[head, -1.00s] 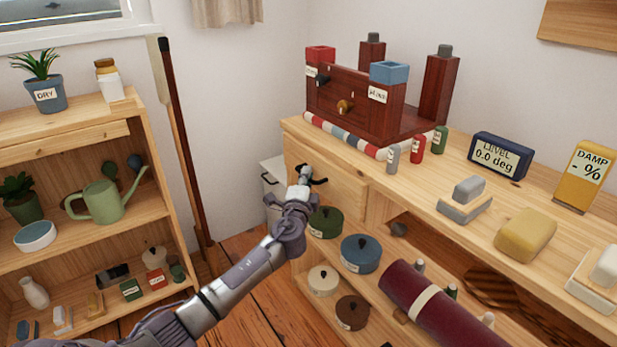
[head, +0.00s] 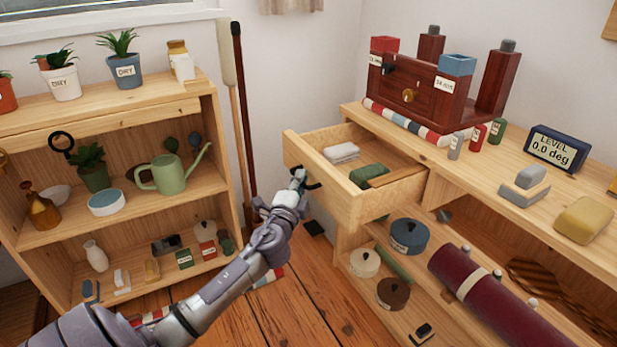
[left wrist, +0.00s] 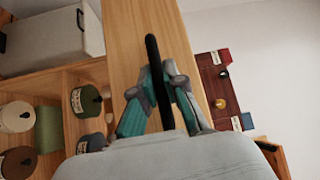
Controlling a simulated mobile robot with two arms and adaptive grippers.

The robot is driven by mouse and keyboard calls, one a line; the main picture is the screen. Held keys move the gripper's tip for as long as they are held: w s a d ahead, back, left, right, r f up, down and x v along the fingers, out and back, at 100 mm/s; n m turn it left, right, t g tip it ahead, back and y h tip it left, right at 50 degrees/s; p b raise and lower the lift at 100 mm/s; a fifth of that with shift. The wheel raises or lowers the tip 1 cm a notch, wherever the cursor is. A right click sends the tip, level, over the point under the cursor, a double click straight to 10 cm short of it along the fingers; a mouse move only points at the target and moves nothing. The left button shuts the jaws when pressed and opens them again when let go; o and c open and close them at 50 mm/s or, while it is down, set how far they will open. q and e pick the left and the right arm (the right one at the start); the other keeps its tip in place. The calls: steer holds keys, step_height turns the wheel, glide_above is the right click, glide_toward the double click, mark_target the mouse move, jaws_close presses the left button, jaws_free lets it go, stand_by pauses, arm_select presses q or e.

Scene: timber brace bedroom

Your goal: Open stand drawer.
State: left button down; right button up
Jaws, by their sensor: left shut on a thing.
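The stand drawer (head: 334,191) is pulled out from the light wood stand (head: 352,112) on the right. Inside it lie a pale folded cloth (head: 341,153), a green bundle (head: 369,177) and a brown flat piece (head: 392,177). My left gripper (head: 298,180) is at the drawer front, shut on its dark handle (head: 313,186). In the left wrist view the fingers (left wrist: 160,95) close on both sides of the black handle bar (left wrist: 152,60), with the wooden drawer front (left wrist: 124,30) behind. My right gripper is not in view.
Pots such as the blue one (head: 409,236) sit on the shelf below. A shelf unit (head: 218,140) stands at left. Wooden floor (head: 300,285) lies between.

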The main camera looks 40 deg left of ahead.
arm_select(q)
steer(key=shift+s+a+f, duration=0.25)
steer(key=shift+s, duration=0.4)
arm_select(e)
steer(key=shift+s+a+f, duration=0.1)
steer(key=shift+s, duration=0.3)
arm_select(q)
steer(key=c, duration=1.2)
jaws_free()
steer(key=shift+r, duration=0.15)
steer(key=shift+s, duration=0.1)
steer(key=v, duration=1.2)
